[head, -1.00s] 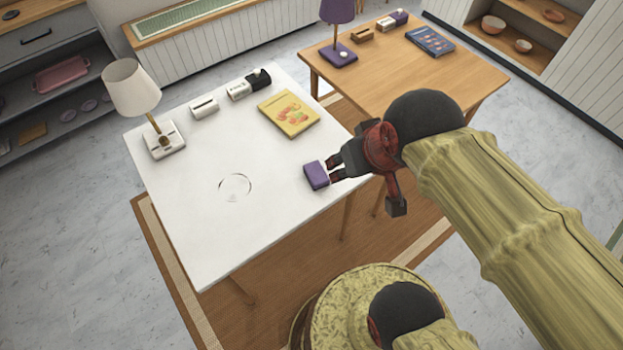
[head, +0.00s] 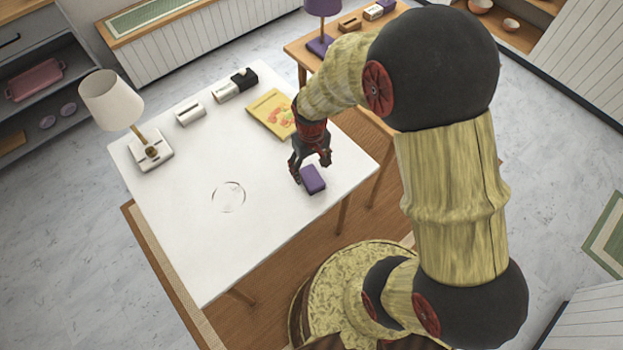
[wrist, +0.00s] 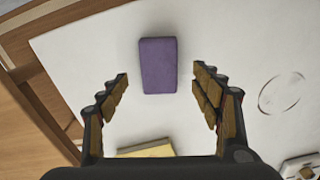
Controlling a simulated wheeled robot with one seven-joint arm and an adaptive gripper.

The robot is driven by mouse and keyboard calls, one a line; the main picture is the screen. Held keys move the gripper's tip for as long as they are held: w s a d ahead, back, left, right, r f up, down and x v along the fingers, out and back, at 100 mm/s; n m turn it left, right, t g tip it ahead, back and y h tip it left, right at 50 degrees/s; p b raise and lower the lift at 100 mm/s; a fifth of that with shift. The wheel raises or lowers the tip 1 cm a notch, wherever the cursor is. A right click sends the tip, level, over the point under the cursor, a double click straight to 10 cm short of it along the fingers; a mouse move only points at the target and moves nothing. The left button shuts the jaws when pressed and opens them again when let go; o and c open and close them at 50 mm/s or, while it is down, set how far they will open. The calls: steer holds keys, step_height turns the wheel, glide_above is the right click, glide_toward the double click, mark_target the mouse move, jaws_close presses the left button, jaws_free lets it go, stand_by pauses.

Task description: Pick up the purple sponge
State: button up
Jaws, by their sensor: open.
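The purple sponge (head: 313,179) lies on the white table (head: 262,220) near its right edge. In the wrist view the sponge (wrist: 158,65) shows whole, centred ahead of the fingertips. My gripper (head: 309,178) is above the table at the sponge, pointing down, with its fingers spread. In the wrist view the two fingers of my gripper (wrist: 160,77) stand open to the left and right of the sponge, with a gap on each side. Nothing is between the fingers' pads in contact. How high the fingertips are above the table I cannot tell.
A yellow book (head: 271,113) lies behind my gripper. A white lamp (head: 152,155), a white box (head: 190,115) and a black-and-white item (head: 235,84) stand along the table's back and left. A ring mark (head: 228,196) is on the bare middle. A wooden table (head: 300,47) is behind.

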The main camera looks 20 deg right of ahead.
mark_target(312, 177)
step_height(312, 177, down, 6)
steer(key=b, duration=0.2)
steer(key=shift+r+b, duration=0.15)
steer(key=shift+b, duration=0.15)
steer(key=shift+r, duration=0.1)
steer(key=c, duration=0.3)
steer(key=c, duration=0.7)
steer(key=shift+c, duration=0.2)
